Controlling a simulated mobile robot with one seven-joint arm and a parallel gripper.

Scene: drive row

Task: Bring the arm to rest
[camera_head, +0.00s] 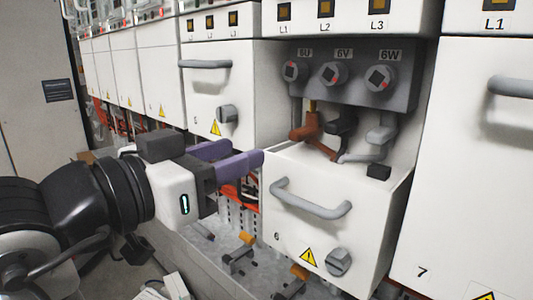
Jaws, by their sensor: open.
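My arm reaches in from the left, and my gripper (244,154) has two purple fingers. They point right and stand apart, with nothing visible between them. The nearer fingertip appears beside the upper left edge of the white front of unit 6 (310,236); I cannot tell whether it touches. That front has a grey bar handle (310,203), a grey knob (338,261) and a warning triangle. Above it, an open recess shows a grey panel (350,75) with terminals marked 6U, 6V and 6W, and coloured conductors below them.
Unit 7 (465,180) stands closed at right, its handle (512,87) projecting. More closed white units (157,75) run back at left. Below my gripper is a grey tray-like area (215,240) with small orange-topped parts. A grey wall panel (40,90) stands far left.

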